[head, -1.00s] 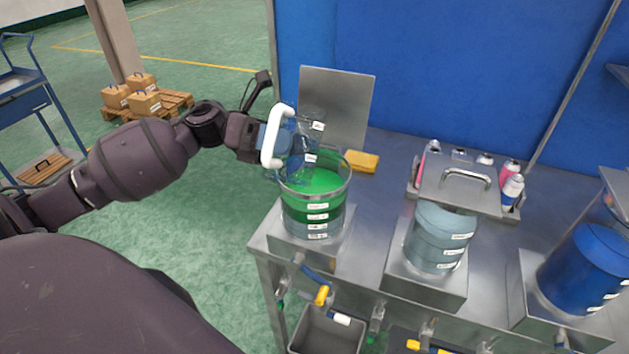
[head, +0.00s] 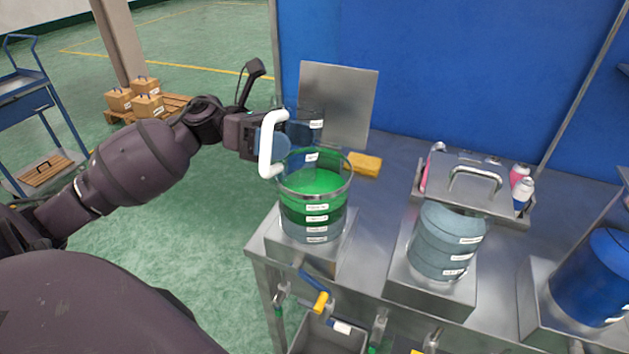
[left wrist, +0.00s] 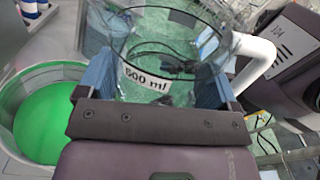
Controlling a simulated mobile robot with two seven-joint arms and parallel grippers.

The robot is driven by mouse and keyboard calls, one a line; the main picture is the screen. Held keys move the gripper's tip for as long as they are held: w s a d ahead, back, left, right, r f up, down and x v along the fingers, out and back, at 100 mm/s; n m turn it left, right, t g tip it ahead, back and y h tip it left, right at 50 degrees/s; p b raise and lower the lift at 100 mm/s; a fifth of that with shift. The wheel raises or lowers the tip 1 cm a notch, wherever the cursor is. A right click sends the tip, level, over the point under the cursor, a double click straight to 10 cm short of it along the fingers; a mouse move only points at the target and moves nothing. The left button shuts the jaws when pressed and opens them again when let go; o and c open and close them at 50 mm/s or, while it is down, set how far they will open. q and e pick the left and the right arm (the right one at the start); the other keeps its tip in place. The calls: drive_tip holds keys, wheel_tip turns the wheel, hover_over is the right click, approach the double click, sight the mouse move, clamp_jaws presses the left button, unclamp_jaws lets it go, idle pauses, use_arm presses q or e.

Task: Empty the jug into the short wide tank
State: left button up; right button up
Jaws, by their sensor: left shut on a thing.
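The clear jug (head: 304,134) with a white handle (head: 268,146) is in my left gripper (head: 258,137), whose blue fingers are shut on it. It stands about upright at the back left rim of a clear tank of green liquid (head: 314,205). A pale blue-grey tank (head: 440,242) and a dark blue tank (head: 597,280) stand to the right. My right gripper is not in view.
The tanks stand on steel stands on a steel bench (head: 385,195). A steel plate (head: 337,105) stands upright behind the jug. A yellow sponge (head: 364,164) lies behind the green-filled tank. Valves and a grey bin (head: 325,338) are below.

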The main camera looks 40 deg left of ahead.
sight(321, 120)
use_arm(q)
drive_tip(key=shift+w+f+m+b, duration=0.45)
drive_tip(key=shift+m+b, duration=0.35)
drive_tip(key=shift+b, duration=0.2)
drive_tip(key=shift+w+a+f+m+b, duration=0.15)
drive_tip(key=shift+w+f+m+b, duration=0.15)
drive_tip(key=shift+m+b, duration=0.55)
drive_tip(key=shift+r, duration=0.1)
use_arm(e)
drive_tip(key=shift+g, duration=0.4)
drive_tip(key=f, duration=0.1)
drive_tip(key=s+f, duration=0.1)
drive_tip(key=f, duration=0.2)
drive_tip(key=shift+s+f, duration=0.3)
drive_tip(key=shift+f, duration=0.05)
use_arm(q)
drive_tip(key=shift+r, duration=0.1)
drive_tip(key=shift+r+p, duration=1.25)
drive_tip(key=shift+r, duration=1.25)
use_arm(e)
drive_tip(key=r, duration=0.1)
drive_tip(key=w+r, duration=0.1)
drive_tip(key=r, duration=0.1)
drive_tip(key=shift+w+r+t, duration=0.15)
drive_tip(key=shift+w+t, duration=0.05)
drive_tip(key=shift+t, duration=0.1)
use_arm(q)
drive_tip(key=shift+f, duration=0.1)
